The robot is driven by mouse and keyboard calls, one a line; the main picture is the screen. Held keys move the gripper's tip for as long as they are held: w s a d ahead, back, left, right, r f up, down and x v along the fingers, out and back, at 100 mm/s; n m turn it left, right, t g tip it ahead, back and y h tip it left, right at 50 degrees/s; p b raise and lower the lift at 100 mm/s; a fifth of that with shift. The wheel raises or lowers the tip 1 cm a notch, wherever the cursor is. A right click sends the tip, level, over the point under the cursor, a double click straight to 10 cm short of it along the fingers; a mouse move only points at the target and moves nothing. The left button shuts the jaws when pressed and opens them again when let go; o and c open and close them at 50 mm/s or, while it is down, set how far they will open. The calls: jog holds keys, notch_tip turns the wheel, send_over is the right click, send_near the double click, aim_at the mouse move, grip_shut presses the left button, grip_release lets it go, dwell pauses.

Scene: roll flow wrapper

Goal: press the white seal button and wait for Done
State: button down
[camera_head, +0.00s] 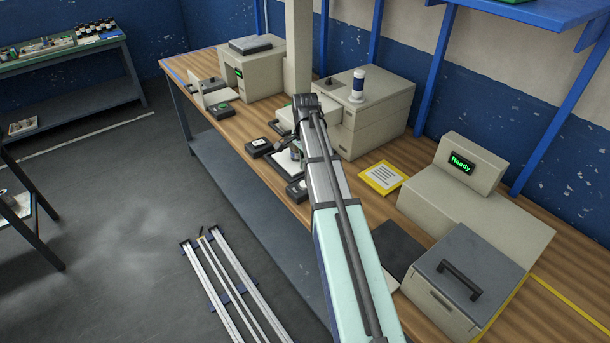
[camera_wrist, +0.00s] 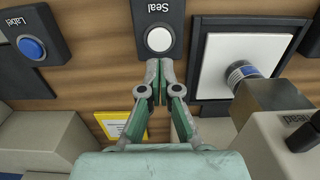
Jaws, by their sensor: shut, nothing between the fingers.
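The white seal button (camera_wrist: 159,39) sits on a dark box marked "Seal" at the top middle of the wrist view. My gripper (camera_wrist: 159,66) is shut and empty, its fingertips just below the button in the picture, overlapping the box's near edge. I cannot tell whether the fingertips touch the box. In the head view my arm hides most of the area around the gripper, and I cannot make out the seal button there. A green "Ready" display (camera_head: 460,163) is lit on the beige machine at the right.
A blue button (camera_wrist: 31,47) marked "Label" is at the upper left of the wrist view. A yellow-edged card (camera_head: 382,177) lies on the bench. A lidded box (camera_head: 465,280) stands at the front right.

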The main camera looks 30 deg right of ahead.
notch_tip(320, 180, up, 6)
jog(key=b, duration=0.1)
dwell(0.9)
jog(key=s+a+f+n, duration=0.5)
jog(key=s+a+f, duration=0.2)
jog(key=f, duration=0.3)
jog(key=s+a+f+n, duration=0.6)
jog(key=s+a+f, duration=0.1)
jog(key=f, duration=0.4)
jog(key=s+a+f+n, duration=0.5)
jog(key=s+a+f, duration=0.2)
jog(key=f, duration=0.3)
jog(key=s+f+g, duration=0.2)
jog(key=s+f, duration=0.4)
jog(key=s, duration=0.3)
jog(key=s+f+g+b, duration=0.1)
jog(key=s+f+g, duration=0.1)
jog(key=s+f, duration=0.4)
jog(key=s+f+g+b, duration=0.1)
jog(key=s+f+g, duration=0.1)
jog(key=s+f, duration=0.5)
jog(key=s, duration=0.6)
jog(key=shift+d+g, duration=0.2)
jog(key=shift+g, duration=0.2)
jog(key=shift+s, duration=0.1)
